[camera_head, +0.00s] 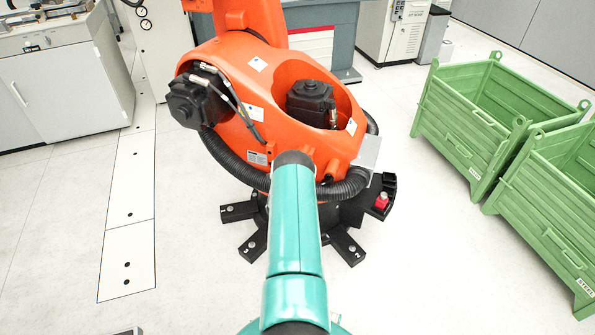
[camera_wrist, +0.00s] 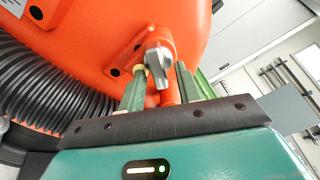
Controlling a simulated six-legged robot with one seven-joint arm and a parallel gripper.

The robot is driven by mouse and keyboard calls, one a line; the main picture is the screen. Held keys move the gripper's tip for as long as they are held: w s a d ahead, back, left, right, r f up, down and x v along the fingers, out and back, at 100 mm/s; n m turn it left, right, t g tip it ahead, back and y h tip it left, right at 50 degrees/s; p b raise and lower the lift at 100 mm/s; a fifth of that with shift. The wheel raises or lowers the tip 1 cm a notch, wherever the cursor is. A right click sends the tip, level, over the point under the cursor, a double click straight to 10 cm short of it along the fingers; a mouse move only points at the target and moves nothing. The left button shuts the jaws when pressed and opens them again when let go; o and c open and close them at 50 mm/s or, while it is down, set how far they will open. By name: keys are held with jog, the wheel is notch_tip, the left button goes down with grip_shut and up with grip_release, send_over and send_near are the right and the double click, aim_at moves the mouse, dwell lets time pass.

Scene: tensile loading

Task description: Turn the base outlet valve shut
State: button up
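In the wrist view, a grey metal valve handle (camera_wrist: 160,65) sits on a fitting at the lower side of an orange robot base (camera_wrist: 130,30). An orange-red pipe stub shows below the handle. My gripper (camera_wrist: 162,82) is open, with one green finger to the left of the handle and one to the right. The handle shows between the fingers; I cannot tell whether either finger touches it. In the head view the orange robot (camera_head: 290,85) stands ahead. My teal arm reaches towards its base and hides my gripper and the valve.
A black corrugated hose (camera_wrist: 45,85) lies close on the left in the wrist view. In the head view, black feet (camera_head: 240,210) spread from the robot's base. Green crates (camera_head: 500,110) stand at the right, and a white cabinet (camera_head: 70,85) at the left. Floor between is clear.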

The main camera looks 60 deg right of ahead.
dwell(0.3)
jog(key=s+a, duration=0.1)
jog(key=a, duration=1.2)
jog(key=shift+a, duration=0.35)
jog(key=shift+s, duration=0.1)
